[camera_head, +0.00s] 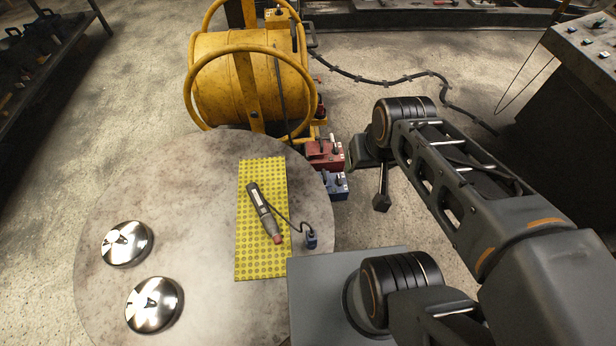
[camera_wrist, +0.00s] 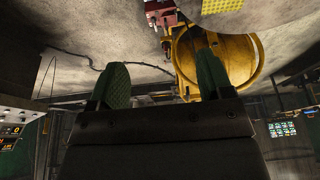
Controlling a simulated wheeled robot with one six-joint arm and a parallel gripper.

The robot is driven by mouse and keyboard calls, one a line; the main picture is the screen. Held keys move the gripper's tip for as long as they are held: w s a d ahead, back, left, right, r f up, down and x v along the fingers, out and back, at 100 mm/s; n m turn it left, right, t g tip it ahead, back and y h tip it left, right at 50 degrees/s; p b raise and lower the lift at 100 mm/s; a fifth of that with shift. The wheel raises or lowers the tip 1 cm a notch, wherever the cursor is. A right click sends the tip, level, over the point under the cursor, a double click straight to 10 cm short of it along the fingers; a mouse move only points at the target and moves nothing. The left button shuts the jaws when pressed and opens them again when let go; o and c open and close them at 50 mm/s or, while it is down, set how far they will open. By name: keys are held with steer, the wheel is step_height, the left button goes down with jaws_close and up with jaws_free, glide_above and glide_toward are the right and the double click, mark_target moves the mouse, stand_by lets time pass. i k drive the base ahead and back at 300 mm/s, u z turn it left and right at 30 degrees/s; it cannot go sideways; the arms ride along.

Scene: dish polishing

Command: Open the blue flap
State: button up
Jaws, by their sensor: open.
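A small blue box (camera_head: 334,186) stands beside the round table's right edge, just in front of a red box. It is the only blue housing I see; its flap is too small to make out. My gripper (camera_head: 381,203) hangs to the right of the blue box, apart from it. In the wrist view my gripper (camera_wrist: 162,70) shows two green fingers spread apart with nothing between them. The red box (camera_wrist: 163,14) shows at the top of that view; I cannot make out the blue box there.
A yellow drum (camera_head: 220,90) stands behind. A control console (camera_head: 580,70) is at right.

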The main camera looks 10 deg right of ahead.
mark_target(325, 175)
steer(key=z, duration=1.4)
steer(key=i, duration=1.65)
steer(key=u, duration=3)
